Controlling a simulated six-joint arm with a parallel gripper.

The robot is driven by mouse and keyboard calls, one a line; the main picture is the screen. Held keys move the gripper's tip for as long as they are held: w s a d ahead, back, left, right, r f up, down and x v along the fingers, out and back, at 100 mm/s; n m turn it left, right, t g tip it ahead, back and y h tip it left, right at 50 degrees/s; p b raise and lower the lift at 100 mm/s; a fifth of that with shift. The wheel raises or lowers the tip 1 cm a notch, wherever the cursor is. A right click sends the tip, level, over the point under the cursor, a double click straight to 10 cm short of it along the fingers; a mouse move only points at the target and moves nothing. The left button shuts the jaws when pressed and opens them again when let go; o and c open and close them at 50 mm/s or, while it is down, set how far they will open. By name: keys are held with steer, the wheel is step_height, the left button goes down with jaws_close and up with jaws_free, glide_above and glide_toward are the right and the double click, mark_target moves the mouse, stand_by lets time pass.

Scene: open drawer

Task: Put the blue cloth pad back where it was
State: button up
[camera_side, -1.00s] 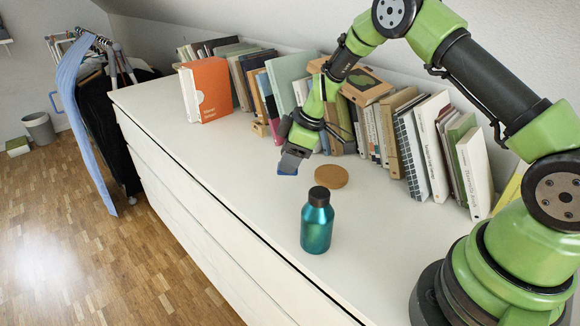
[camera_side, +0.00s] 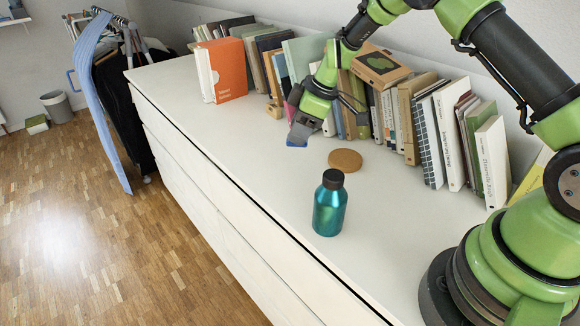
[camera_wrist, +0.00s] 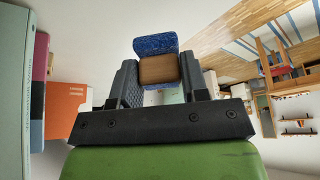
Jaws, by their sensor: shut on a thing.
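The blue cloth pad (camera_side: 297,142) is held at the tip of my gripper (camera_side: 299,134), over the white dresser top, left of the round cork disc. I cannot tell whether it touches the surface. In the wrist view the pad (camera_wrist: 155,45) shows blue speckled cloth with a brown, wood-like face towards me, between the two dark fingers of my gripper (camera_wrist: 160,80). Its far side is hidden.
A teal bottle (camera_side: 329,208) with a dark cap stands upright near the front of the white dresser top (camera_side: 230,150). The cork disc (camera_side: 345,159) lies flat behind it. Several books, an orange one (camera_side: 228,70) among them, line the back. The left front is clear.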

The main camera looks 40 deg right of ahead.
steer(key=w+a+r, duration=0.2)
steer(key=w+a, duration=0.4)
step_height(320, 180, down, 10)
steer(key=shift+w, duration=0.1)
steer(key=shift+f, duration=0.1)
stand_by(0.3)
steer(key=o, duration=0.9)
steer(key=v, duration=1.2)
steer(key=shift+r, duration=0.25)
